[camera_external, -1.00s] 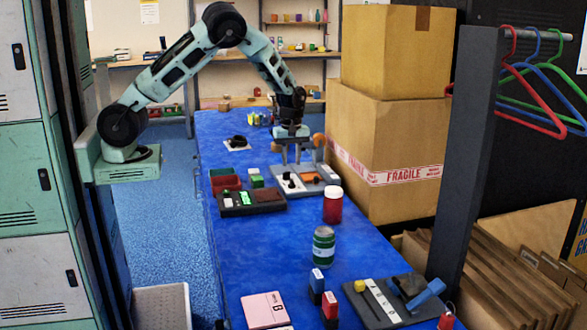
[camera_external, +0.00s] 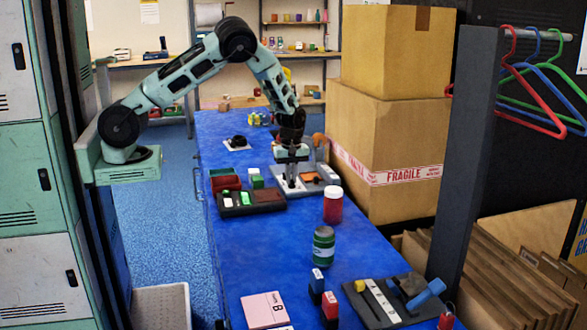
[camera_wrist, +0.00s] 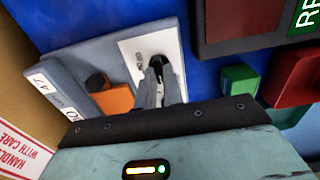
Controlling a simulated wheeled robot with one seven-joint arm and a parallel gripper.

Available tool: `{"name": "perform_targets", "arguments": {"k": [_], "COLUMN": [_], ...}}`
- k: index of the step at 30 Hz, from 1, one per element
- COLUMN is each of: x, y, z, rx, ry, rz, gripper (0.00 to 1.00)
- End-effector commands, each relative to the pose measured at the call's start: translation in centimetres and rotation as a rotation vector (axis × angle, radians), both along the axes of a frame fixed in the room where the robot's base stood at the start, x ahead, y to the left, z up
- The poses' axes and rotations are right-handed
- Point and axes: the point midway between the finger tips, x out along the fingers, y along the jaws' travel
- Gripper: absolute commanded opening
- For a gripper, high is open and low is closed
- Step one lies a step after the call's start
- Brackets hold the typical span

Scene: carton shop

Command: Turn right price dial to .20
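A grey board (camera_external: 281,190) lies on the blue table and also shows in the wrist view (camera_wrist: 62,64). It carries a white plate (camera_wrist: 132,50) with a black knob (camera_wrist: 158,62), and an orange block (camera_wrist: 113,99) with a dark knob (camera_wrist: 96,82) beside it. No dial numbers are readable, and I cannot tell which part is the right price dial. My gripper (camera_external: 291,184) points down over the white plate. In the wrist view its fingers (camera_wrist: 159,75) are close together at the black knob and partly hide it. I cannot tell whether they grip it.
A black tray (camera_external: 236,211) and a red box (camera_external: 225,184) lie left of the board. A red jar (camera_external: 333,206) and a green can (camera_external: 324,246) stand in front. Stacked cartons (camera_external: 378,150) stand close on the right.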

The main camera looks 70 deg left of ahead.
Motion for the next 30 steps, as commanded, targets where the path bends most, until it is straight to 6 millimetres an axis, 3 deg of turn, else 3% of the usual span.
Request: {"name": "perform_targets", "arguments": {"k": [11,30], "x": [0.01,0.23], "y": [0.06,0.02], "z": [0.09,0.08], "rx": [-0.001,0.0], "ry": [0.001,-0.001], "rz": [-0.071,-0.46], "gripper": [0.0,0.0]}}
